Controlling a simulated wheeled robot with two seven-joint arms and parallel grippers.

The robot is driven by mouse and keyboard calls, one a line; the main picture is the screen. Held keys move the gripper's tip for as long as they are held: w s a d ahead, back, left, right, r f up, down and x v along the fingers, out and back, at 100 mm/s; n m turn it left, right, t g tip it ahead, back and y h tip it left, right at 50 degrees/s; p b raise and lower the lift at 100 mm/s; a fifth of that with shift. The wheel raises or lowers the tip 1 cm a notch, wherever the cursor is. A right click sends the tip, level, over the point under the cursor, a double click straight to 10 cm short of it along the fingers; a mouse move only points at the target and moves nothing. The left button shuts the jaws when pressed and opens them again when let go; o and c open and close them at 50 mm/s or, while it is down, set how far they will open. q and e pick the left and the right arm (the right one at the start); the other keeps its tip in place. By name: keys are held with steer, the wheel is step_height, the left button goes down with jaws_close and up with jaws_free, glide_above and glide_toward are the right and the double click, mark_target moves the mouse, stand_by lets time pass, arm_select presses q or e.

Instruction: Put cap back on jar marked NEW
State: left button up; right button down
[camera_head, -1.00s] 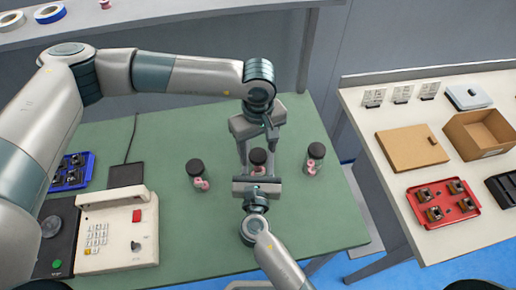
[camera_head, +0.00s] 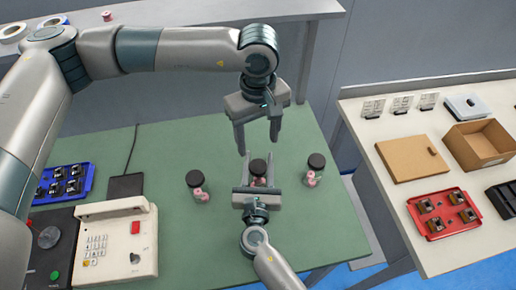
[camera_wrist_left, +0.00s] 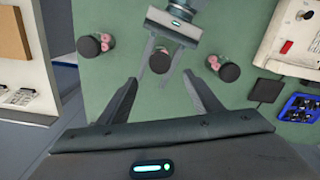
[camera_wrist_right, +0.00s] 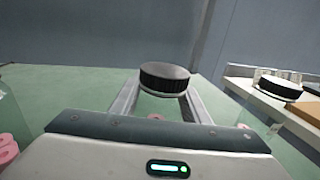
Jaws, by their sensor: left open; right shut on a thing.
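Three small clear jars with pink contents and black caps stand on the green bench: a left jar (camera_head: 203,195), a middle jar (camera_head: 259,182) and a right jar (camera_head: 311,180). My right gripper (camera_head: 258,174) is shut around the middle jar's body. The middle jar's black cap (camera_head: 258,166) sits on its top and looks level in the right wrist view (camera_wrist_right: 165,75); I cannot tell whether it is screwed tight. My left gripper (camera_head: 257,147) is open and empty above the middle jar, pointing down; its fingers are clear of the cap in the left wrist view (camera_wrist_left: 160,76). No NEW marking is readable.
A keypad machine (camera_head: 117,240) and a blue parts tray (camera_head: 63,184) are at the bench's left. A side table (camera_head: 385,130) at right holds a red tray (camera_head: 443,213), a brown board (camera_head: 411,158) and an open box (camera_head: 480,144). The green bench front is free.

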arm_select(q)
steer(key=shift+r, duration=1.2)
arm_select(e)
steer(key=c, duration=0.9)
jaws_free()
steer(key=s, duration=1.6)
steer(key=shift+s+a+b, duration=0.15)
steer(key=shift+a+b, duration=0.15)
steer(key=shift+a, duration=0.1)
steer(key=shift+s, duration=0.55)
arm_select(q)
steer(key=shift+f, duration=0.35)
steer(key=shift+r, duration=0.15)
arm_select(e)
steer(key=shift+r, duration=0.15)
